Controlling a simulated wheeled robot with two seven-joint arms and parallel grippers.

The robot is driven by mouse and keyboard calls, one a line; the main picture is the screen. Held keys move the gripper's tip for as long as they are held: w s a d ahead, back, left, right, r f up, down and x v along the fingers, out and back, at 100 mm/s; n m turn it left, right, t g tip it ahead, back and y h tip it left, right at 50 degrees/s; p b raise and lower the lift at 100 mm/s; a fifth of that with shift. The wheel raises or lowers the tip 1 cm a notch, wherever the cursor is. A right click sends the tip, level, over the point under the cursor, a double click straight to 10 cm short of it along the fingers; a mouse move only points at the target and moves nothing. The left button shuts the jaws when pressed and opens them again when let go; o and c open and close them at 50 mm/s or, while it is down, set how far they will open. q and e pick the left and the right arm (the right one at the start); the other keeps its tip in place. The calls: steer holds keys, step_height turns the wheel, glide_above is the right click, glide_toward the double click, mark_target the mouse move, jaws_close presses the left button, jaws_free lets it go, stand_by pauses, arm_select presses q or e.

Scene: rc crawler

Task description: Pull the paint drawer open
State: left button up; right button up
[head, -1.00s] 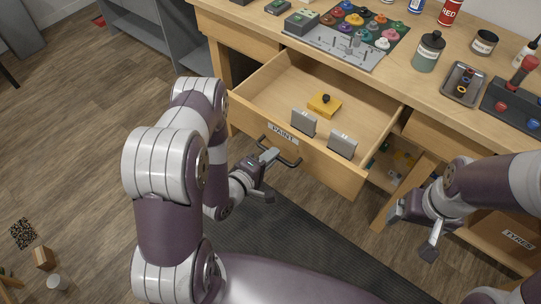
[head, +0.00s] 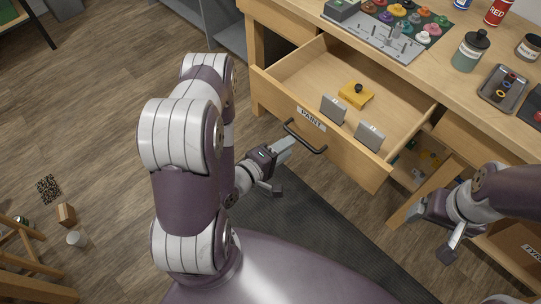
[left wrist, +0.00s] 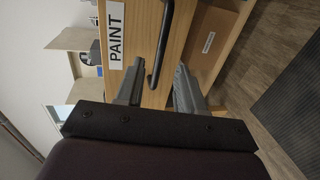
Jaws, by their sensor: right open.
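The paint drawer (head: 345,152) under the workbench stands pulled out, with its inside in view. Its front carries a PAINT label (head: 311,117) and a dark bar handle (head: 305,139). The handle also shows in the left wrist view (left wrist: 161,45). My left gripper (head: 282,168) is open beside the left part of the handle. In the left wrist view its two fingers stand apart (left wrist: 158,90), with the handle's near end between or just beyond their tips; the exact depth is unclear. My right gripper (head: 431,234) is open and empty, right of the drawer.
The drawer holds a yellow block with a dark knob (head: 356,94) and two grey pieces (head: 333,109). The workbench top (head: 425,82) bears paint pots, a jar (head: 470,52) and a metal tray (head: 502,97). A stool (head: 25,255) stands at lower left. Floor left of my arm is mostly clear.

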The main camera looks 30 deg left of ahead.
arm_select(q)
steer(key=v, duration=0.8)
steer(key=w+a+r+m+g+y+p, duration=0.5)
steer(key=r+m+g+p, duration=0.15)
steer(key=m+g, duration=0.35)
steer(key=s+d+r+m+g, duration=0.1)
steer(key=s+d+r+m, duration=0.1)
steer(key=r, duration=0.3)
steer(key=s+d+r+m+g+p, duration=0.1)
steer(key=s+d+r+m+g, duration=0.1)
steer(key=s+d+r, duration=0.3)
steer(key=shift+d+r, duration=0.25)
steer(key=shift+r, duration=0.55)
